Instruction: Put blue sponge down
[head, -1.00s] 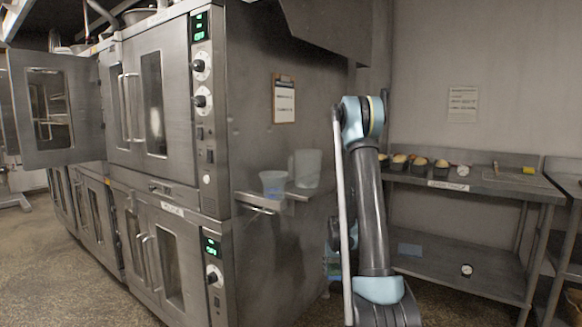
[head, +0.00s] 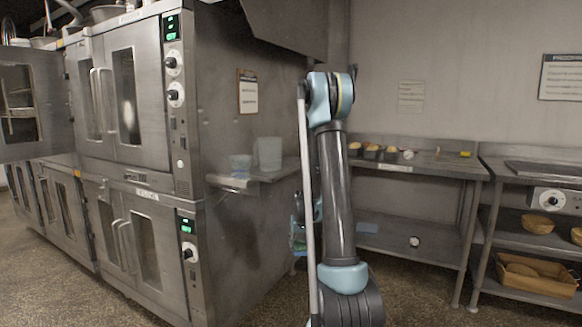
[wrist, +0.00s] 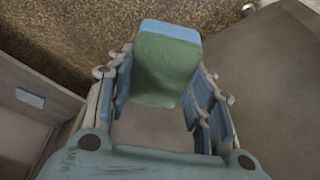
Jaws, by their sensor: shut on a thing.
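The blue sponge (wrist: 170,32), with a broad green face, is in my gripper (wrist: 165,80) in the wrist view. The fingers stand on both sides of it and are shut on it, with the floor below. In the head view my gripper (head: 300,232) hangs low beside the oven's right side, partly hidden behind my arm. The sponge is too small there to make out clearly.
Stacked steel ovens (head: 125,110) fill the left. A side ledge (head: 270,176) holds clear plastic containers. A steel table (head: 430,167) with pastries in cups stands behind; its lower shelf (head: 400,240) has a flat blue item and much bare room. A rack (head: 525,235) stands right.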

